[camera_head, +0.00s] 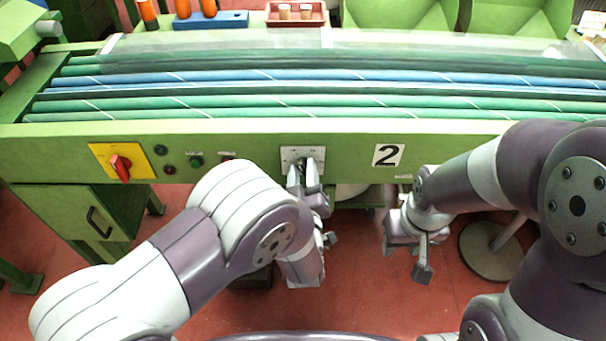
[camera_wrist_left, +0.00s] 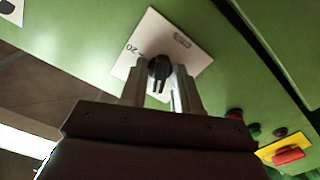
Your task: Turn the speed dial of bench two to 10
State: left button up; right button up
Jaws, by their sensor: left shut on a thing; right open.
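The speed dial is a black knob (camera_wrist_left: 159,70) on a white scale plate (camera_wrist_left: 185,45), on the green front of the bench marked 2. In the wrist view a "20" shows on the plate; the other marks are too small or hidden. My left gripper (camera_wrist_left: 162,88) is shut on the black knob, one finger on each side. In the head view the scale plate (camera_head: 303,153) shows above my left gripper (camera_head: 304,172), which hides the knob.
A red switch on a yellow plate (camera_head: 122,161) and several small buttons (camera_head: 196,161) sit left of the dial. Long green and blue rollers (camera_head: 300,90) run along the bench top. A round stand base (camera_head: 490,250) is on the red floor at right.

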pick_arm(q)
jog(key=shift+n, duration=0.4)
pick_arm(e)
jog(key=shift+f, duration=0.15)
pick_arm(q)
jog(key=o, duration=0.7)
jog(key=shift+o, duration=0.2)
